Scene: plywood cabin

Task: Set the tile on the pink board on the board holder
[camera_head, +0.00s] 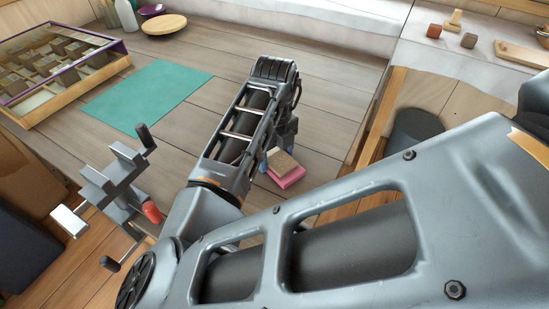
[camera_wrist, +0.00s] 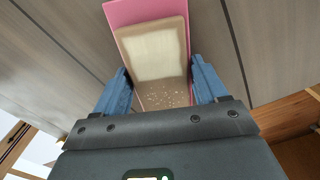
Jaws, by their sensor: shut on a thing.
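The tile (camera_wrist: 154,52) is tan-brown with a cream face and a speckled near side. It lies over the pink board (camera_wrist: 117,14), whose pink rim shows behind and beside it. No board holder can be clearly identified; what is under the pink board is hidden.
A grey clamp-like fixture (camera_head: 117,182) with handles stands at the left front. A teal mat (camera_head: 148,95) lies on the wooden table (camera_head: 225,45). A compartment case (camera_head: 58,62) is at the far left, with a round wooden board (camera_head: 164,24) behind. The table's middle is clear.

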